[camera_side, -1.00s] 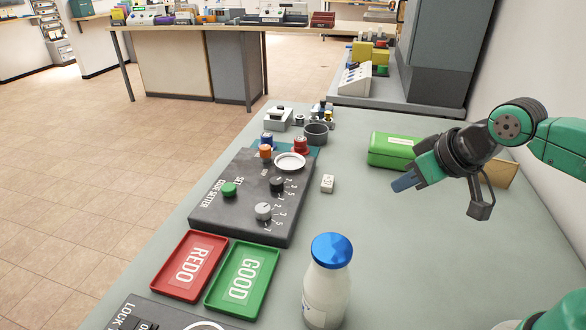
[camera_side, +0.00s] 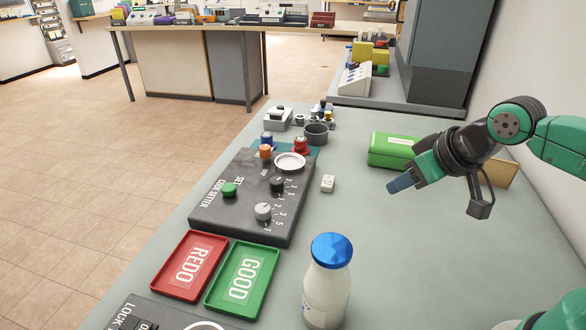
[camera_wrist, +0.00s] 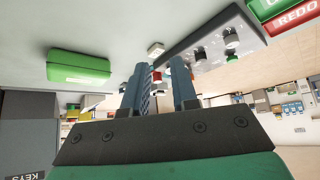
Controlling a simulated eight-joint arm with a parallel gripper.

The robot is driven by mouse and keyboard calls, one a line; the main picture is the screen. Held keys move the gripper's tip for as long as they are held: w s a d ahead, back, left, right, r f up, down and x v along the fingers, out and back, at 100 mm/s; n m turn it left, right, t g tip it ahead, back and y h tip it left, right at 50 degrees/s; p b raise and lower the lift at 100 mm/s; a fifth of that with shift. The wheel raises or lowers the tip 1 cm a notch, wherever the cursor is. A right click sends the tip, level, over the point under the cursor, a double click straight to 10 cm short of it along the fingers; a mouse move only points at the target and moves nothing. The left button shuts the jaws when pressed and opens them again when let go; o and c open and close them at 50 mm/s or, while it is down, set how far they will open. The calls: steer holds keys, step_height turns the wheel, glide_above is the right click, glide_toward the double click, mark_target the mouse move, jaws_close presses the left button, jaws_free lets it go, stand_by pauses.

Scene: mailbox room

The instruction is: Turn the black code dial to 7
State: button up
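The black code dial (camera_side: 277,184) sits on the dark code setter box (camera_side: 222,212), beside a printed number scale; its exact setting is too small to read. It also shows in the wrist view (camera_wrist: 198,55). A grey-white dial (camera_side: 263,211) with its own scale is on the same box, nearer the side camera. My gripper (camera_side: 393,186) is above the table, well to the right of the box and clear of the dials. In the wrist view, its two blue fingers (camera_wrist: 161,72) stand apart with an empty gap between them.
A green button (camera_side: 229,189) and a white round dish (camera_side: 290,161) are on the box. A small white block (camera_side: 327,184) lies between box and gripper. A green case (camera_side: 392,149) stands behind my gripper. A blue-capped bottle (camera_side: 328,280) stands in front. Red (camera_side: 168,283) and green (camera_side: 222,304) trays lie nearby.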

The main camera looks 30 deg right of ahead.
steer(key=o, duration=0.6)
steer(key=shift+w+a+r+n, duration=0.25)
steer(key=shift+w+r+n, duration=0.5)
steer(key=shift+w, duration=0.25)
steer(key=n+g+y, duration=0.4)
steer(key=n+g, duration=0.2)
steer(key=n, duration=0.8)
glide_above(277, 180)
steer(key=d, duration=0.3)
steer(key=f, duration=0.4)
steer(key=s+f, duration=0.1)
steer(key=f, duration=0.1)
steer(key=shift+a+f, duration=0.2)
steer(key=shift+w+a+f, duration=0.1)
steer(key=shift+w+f, duration=0.05)
steer(key=shift+f, duration=0.1)
steer(key=x, duration=0.5)
steer(key=shift+w+a+f, duration=0.1)
steer(key=shift+a+f, duration=0.05)
steer(key=shift+f, duration=0.15)
jaws_close()
